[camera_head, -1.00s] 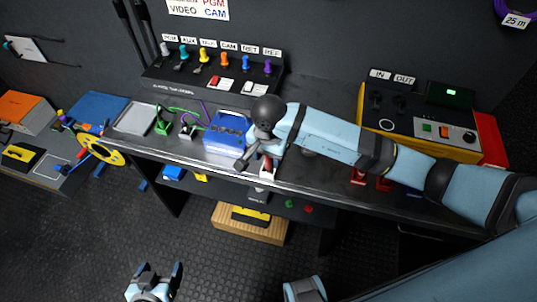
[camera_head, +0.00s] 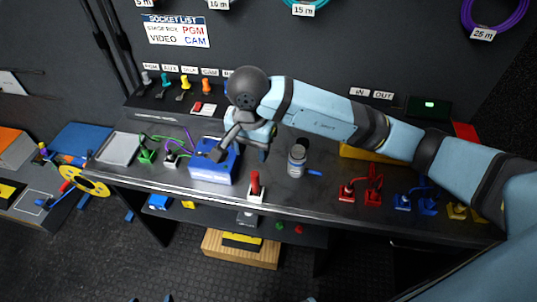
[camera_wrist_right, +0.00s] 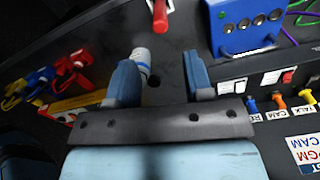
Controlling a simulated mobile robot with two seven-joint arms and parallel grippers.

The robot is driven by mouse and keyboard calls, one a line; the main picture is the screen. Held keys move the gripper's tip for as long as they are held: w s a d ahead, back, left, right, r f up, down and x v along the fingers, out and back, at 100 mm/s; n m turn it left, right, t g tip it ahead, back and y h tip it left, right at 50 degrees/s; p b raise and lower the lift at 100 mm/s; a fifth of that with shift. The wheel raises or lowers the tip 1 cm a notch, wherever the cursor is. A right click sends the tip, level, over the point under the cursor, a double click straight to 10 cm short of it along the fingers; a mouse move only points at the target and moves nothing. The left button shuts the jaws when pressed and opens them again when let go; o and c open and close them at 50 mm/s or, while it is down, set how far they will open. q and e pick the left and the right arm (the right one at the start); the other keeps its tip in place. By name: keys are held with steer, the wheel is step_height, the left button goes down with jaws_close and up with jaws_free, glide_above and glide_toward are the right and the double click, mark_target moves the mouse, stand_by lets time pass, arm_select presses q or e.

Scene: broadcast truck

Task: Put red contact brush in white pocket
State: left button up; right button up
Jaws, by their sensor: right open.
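The red contact brush (camera_head: 255,181) stands upright on the front part of the bench, its lower end at the small white pocket (camera_head: 255,196). It looks seated in the pocket, but the depth cannot be told. In the right wrist view the red brush (camera_wrist_right: 160,14) shows at the top edge, beyond the fingers. My right gripper (camera_head: 262,150) is above the bench, behind the brush and apart from it. In the wrist view its fingers (camera_wrist_right: 162,75) are spread with no object gripped. Only the tips of my left gripper (camera_head: 150,299) show at the bottom edge, spread apart.
A blue box (camera_head: 214,172) stands left of the brush. A white can (camera_head: 297,161) stands right of it; in the wrist view the can (camera_wrist_right: 142,58) appears close to one finger. Red plugs (camera_head: 347,193) and blue plugs (camera_head: 403,202) lie farther right. A connector panel is behind.

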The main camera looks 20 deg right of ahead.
steer(key=s+a+r+m+g+y, duration=0.1)
steer(key=s+a+m+g+y, duration=0.1)
steer(key=s+a+m+y, duration=0.45)
steer(key=s+a+r+m+g+y, duration=0.15)
steer(key=s+a+m+y, duration=0.25)
steer(key=a+y, duration=0.5)
steer(key=w+d+f+m+t+h, duration=0.15)
steer(key=d+m+t, duration=0.25)
steer(key=m+t, duration=0.5)
steer(key=w+d+f+m+t, duration=0.25)
steer(key=m+t, duration=0.25)
steer(key=m, duration=0.8)
steer(key=w+d+f+m+t+h, duration=0.15)
steer(key=d+m+t, duration=0.25)
steer(key=m+t, duration=0.45)
steer(key=s+d+f+m+g+h, duration=0.4)
steer(key=s+d+f+m, duration=0.1)
steer(key=f+m, duration=0.4)
steer(key=s+d+f+m+g+h, duration=0.4)
steer(key=s+f+m, duration=0.3)
steer(key=f+m, duration=0.3)
steer(key=shift+d+f+h, duration=0.4)
steer(key=shift+f+h, duration=0.25)
steer(key=shift+f, duration=0.3)
